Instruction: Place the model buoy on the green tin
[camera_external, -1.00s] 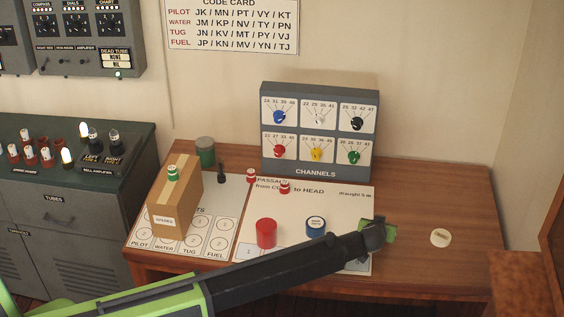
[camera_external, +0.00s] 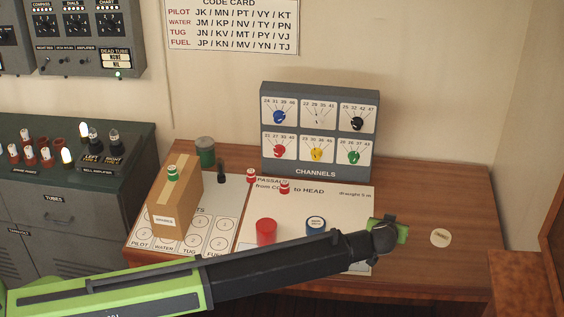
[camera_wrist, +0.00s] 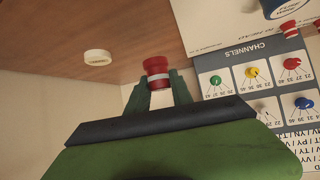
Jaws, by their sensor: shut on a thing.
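A red model buoy with a white band (camera_wrist: 156,66) sits between the two fingers of my gripper (camera_wrist: 158,84) in the wrist view. The gripper is shut on it. In the external view my gripper (camera_external: 389,222) is at the right of the chart sheet, partly behind my wrist, and the held buoy is hidden there. The green tin (camera_external: 205,153) stands at the back left of the desk, behind the cardboard box and far left of my gripper.
A cardboard box (camera_external: 176,205) carries a green-and-white buoy (camera_external: 172,174). A red tin (camera_external: 266,230), a blue tin (camera_external: 316,222) and two red-and-white buoys (camera_external: 251,175) stand on the sheets. The channels panel (camera_external: 318,133) stands behind. A white disc (camera_external: 440,237) lies right.

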